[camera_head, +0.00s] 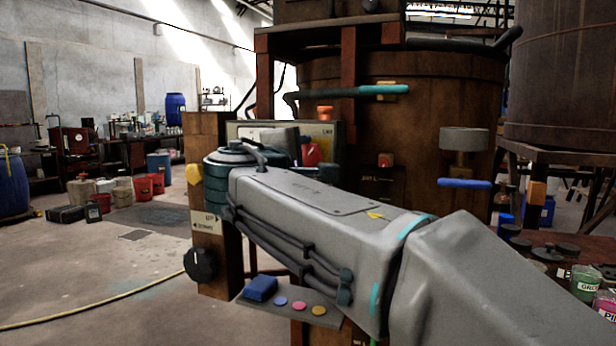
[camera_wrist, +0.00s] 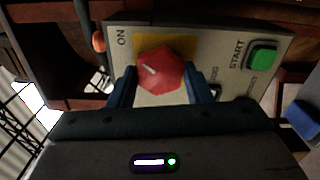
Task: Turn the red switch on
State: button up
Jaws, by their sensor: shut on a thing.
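The red switch (camera_wrist: 164,66) is a faceted red knob with a short white mark, on a yellow patch of a pale control panel (camera_wrist: 215,45). The word ON is printed beside it, at upper left in the wrist view. My gripper (camera_wrist: 160,80) has its two blue fingers on either side of the knob and is shut on it. The white mark slants, and its exact setting is hard to tell. In the head view the red switch (camera_head: 312,153) shows beyond my arm, which hides part of the panel (camera_head: 326,131).
A green START button (camera_wrist: 262,56) sits on the same panel, right of the knob in the wrist view. In the head view, a wooden post (camera_head: 208,240) with a black knob (camera_head: 201,263) stands left. A blue-handled valve (camera_head: 464,183) is right.

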jog(key=shift+d+f+m+b, duration=0.1)
jog(key=shift+f+m+b, duration=0.15)
jog(key=shift+m+b, duration=0.35)
jog(key=shift+r, duration=0.1)
jog(key=o, duration=0.9)
jog(key=shift+o, duration=0.5)
jog(key=shift+r, duration=0.1)
jog(key=shift+s, duration=0.1)
jog(key=p+v, duration=0.1)
jog(key=v, duration=1.2)
jog(key=shift+s, duration=0.3)
